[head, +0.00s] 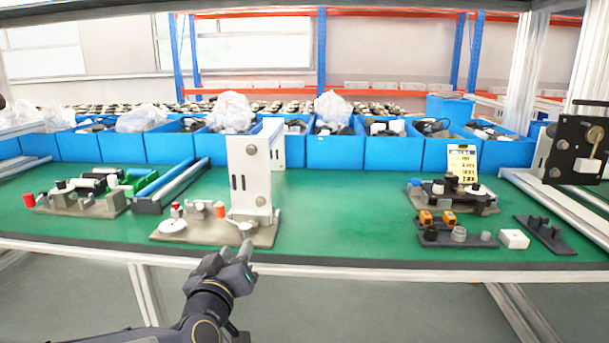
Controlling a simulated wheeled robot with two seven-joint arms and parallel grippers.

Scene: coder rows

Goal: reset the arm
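My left arm comes in from the bottom left. Its dark gripper (245,262) is in front of the bench's near edge, just below the beige fixture base (190,232). I see it from behind and cannot tell whether its fingers are open or shut. No object shows in it. A tall white upright block (249,170) stands on that base, beyond the gripper. My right gripper is not in view.
The green bench top (340,215) is clear in the middle. Fixtures stand at left (82,199) and right (455,238), with a small white box (514,239). Blue bins (391,153) line the back. A black-plated device (578,150) stands at far right.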

